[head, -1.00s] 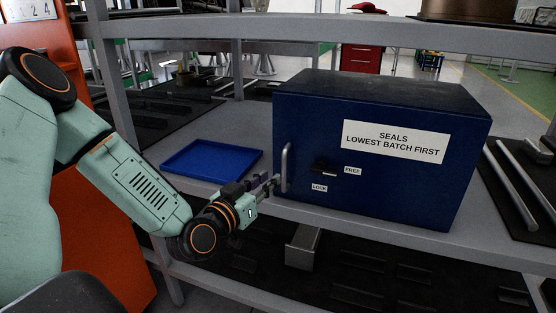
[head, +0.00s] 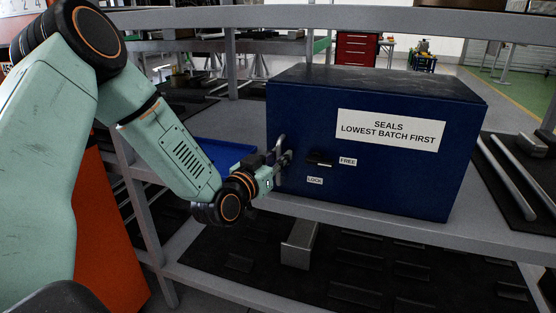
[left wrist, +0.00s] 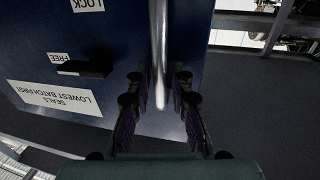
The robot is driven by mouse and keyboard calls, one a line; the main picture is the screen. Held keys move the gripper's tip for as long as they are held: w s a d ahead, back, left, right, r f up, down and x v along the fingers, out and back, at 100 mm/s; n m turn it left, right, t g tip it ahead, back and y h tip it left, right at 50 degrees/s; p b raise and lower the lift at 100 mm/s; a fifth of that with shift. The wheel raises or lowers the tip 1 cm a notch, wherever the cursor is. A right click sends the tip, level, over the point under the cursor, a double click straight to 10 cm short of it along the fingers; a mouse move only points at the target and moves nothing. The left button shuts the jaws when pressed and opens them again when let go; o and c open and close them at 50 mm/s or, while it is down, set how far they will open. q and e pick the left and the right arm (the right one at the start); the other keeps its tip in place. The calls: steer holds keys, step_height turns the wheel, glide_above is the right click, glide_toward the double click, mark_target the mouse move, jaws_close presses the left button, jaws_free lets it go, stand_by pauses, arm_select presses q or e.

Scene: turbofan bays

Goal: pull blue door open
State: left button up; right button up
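The blue door (head: 375,178) is the front of a dark blue box labelled "SEALS LOWEST BATCH FIRST", standing on a grey shelf. It looks closed. A metal bar handle (head: 281,145) is upright at its left side. A black latch (head: 318,160) lies level, pointing toward the "FREE" label, above "LOCK". My left gripper (head: 282,163) is at the handle. In the left wrist view the handle (left wrist: 159,45) runs between the two fingers, with a narrow gap seeming to show on the right, so the fingers look open around it. My right gripper is not in view.
A blue tray (head: 222,152) lies on the shelf left of the box, partly behind my left arm. Metal rods (head: 508,175) lie on a dark mat to the right. A lower shelf (head: 380,262) is below. The space before the door is clear.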

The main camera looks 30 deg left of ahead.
arm_select(q)
steer(key=shift+w, duration=0.15)
steer(key=c, duration=0.3)
jaws_close()
stand_by(0.4)
